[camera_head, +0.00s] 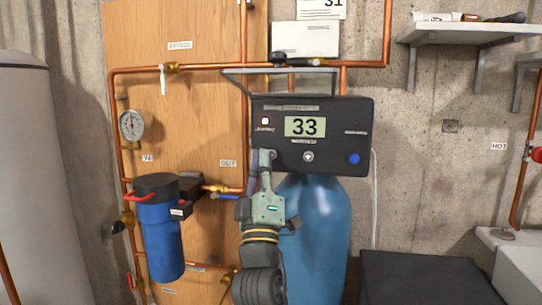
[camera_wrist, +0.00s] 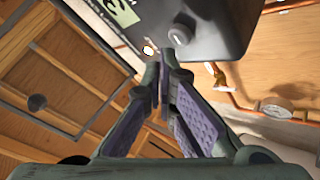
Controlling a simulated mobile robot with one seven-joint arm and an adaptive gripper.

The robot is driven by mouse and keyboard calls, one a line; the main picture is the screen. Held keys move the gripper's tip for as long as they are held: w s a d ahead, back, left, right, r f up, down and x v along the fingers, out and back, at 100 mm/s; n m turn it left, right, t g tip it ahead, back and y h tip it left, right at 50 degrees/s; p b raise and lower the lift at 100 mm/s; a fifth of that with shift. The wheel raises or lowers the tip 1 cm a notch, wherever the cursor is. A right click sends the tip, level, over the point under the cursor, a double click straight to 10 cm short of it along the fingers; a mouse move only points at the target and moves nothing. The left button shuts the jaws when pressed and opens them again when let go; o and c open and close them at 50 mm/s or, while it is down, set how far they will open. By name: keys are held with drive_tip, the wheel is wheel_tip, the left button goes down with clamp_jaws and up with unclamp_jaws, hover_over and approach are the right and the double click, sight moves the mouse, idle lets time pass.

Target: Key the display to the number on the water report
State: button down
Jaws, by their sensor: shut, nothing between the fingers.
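The display (camera_head: 305,127) on the dark control head (camera_head: 335,108) reads 33. Below it is a round grey button with an arrow (camera_head: 308,156). A blue button (camera_head: 355,159) is at the lower right and a small lit square (camera_head: 265,121) at the left. A paper at the top edge, partly cut off (camera_head: 332,4), shows 31; I cannot tell if it is the water report. My gripper (camera_head: 266,157) is shut and empty at the head's lower left. In the wrist view, its fingertips (camera_wrist: 165,62) are just below a round button (camera_wrist: 181,34); contact is unclear. Part of the display (camera_wrist: 122,10) shows there.
A white sheet (camera_head: 305,39) with unreadable print hangs below the 31. Copper pipes (camera_head: 200,68) run around the head, with a metal bar (camera_head: 280,71) above it. A blue filter housing (camera_head: 160,235) stands left, a blue tank (camera_head: 318,240) below, a dark box (camera_head: 425,277) right.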

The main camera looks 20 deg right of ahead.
drive_tip(key=shift+w+d, duration=0.25)
drive_tip(key=shift+w, duration=0.05)
drive_tip(key=shift+w+d, duration=0.2)
drive_tip(key=shift+w, duration=0.15)
idle(0.7)
idle(0.3)
drive_tip(key=shift+s+a, duration=0.45)
drive_tip(key=shift+s, duration=0.25)
drive_tip(key=shift+s, duration=0.1)
drive_tip(key=s+a, duration=0.1)
drive_tip(key=s, duration=0.1)
drive_tip(key=s+a, duration=0.1)
drive_tip(key=s, duration=0.1)
drive_tip(key=shift+a, duration=0.4)
idle(1.5)
